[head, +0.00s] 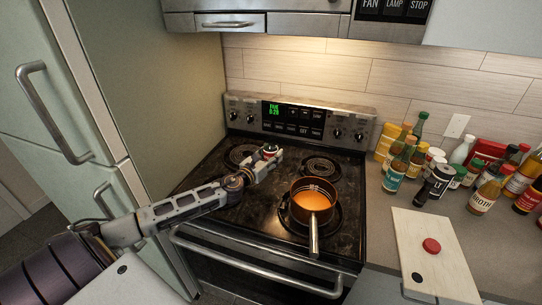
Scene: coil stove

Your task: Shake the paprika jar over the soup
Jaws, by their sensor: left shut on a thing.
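My left gripper (266,155) reaches in from the left over the stove, behind and to the left of the pot. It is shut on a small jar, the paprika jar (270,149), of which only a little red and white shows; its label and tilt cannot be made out. The orange soup (313,201) is in a copper-coloured pot (296,211) on the front right burner, its handle pointing to the front. The jar is apart from the pot, not above it. A red round lid (431,245) lies on the cutting board. My right gripper is not in view.
The pale cutting board (416,225) lies on the counter right of the stove. Several bottles and jars (395,170) crowd the counter behind it. The stove's control panel (300,118) rises at the back. A fridge (80,110) stands at the left. The other burners are bare.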

